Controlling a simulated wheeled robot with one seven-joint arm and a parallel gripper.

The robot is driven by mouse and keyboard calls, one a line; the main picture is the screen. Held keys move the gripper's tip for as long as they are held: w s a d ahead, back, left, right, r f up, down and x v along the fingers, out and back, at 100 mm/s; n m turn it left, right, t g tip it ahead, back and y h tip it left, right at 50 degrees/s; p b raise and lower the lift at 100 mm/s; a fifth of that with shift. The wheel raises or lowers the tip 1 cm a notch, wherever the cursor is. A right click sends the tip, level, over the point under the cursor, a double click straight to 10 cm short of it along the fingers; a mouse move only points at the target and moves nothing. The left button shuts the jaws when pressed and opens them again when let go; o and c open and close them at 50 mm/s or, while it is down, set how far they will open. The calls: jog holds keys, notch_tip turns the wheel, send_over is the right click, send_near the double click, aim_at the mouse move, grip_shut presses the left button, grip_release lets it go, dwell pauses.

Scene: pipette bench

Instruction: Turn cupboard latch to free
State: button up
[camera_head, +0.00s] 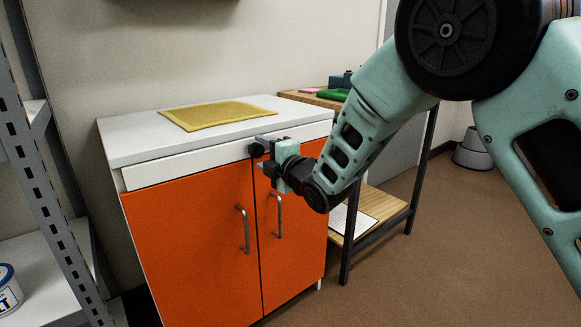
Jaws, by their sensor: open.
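The orange two-door cupboard (190,235) stands with its white top against the wall, both doors closed. A small dark round knob, which looks like the latch (256,150), sits at the top of the doors near the seam between them. My gripper (261,152) is at the cupboard front at latch height, open, with one finger above and one below the dark knob. I cannot tell whether the fingers touch it. The gripper body hides part of the right door's top, and the latch's turned position is not clear.
Two vertical metal handles (243,229) are on the doors below my gripper. A yellow mat (218,113) lies on the cupboard top. A wooden-topped bench (300,97) stands right of the cupboard, a grey metal rack (55,190) at the left.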

jog(key=p+v, duration=0.2)
jog(key=v, duration=1.3)
jog(key=shift+s+d, duration=0.3)
jog(key=s+d+f+m+g+h, duration=0.25)
jog(key=s+m+g, duration=0.3)
jog(key=s, duration=0.45)
jog(key=s+d+f+m+g+h, duration=0.1)
jog(key=s+m+g+h, duration=0.4)
jog(key=s, duration=0.4)
jog(key=s+d+f+m+g+h, duration=0.2)
jog(key=s+m+g, duration=0.2)
jog(key=s+m, duration=0.45)
notch_tip(320, 180, up, 33)
jog(key=s+n+p, duration=0.1)
jog(key=s+p, duration=0.1)
jog(key=p, duration=3)
jog(key=shift+s+d+n+p, duration=0.15)
jog(key=shift+d+n+p, duration=0.15)
jog(key=shift+p, duration=0.05)
